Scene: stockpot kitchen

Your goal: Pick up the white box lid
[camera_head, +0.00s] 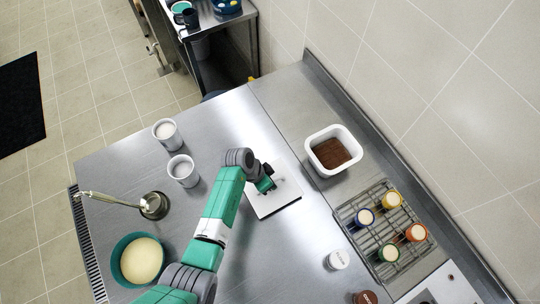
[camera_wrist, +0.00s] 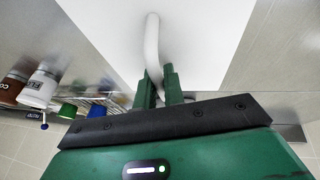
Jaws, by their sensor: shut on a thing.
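The white box lid (camera_head: 277,204) is a flat white square in the middle of the steel counter in the head view. In the wrist view the lid (camera_wrist: 200,30) fills the top, with a curved white handle (camera_wrist: 152,45) on it. My gripper (camera_wrist: 161,92) has its two green fingers shut on the handle. In the head view my gripper (camera_head: 268,184) is over the lid and hides part of it. I cannot tell whether the lid touches the counter.
A white box (camera_head: 345,136) with brown contents stands behind right of the lid. A wire rack (camera_head: 375,252) holds several colored cups. A white-lidded jar (camera_head: 337,260) stands in front.

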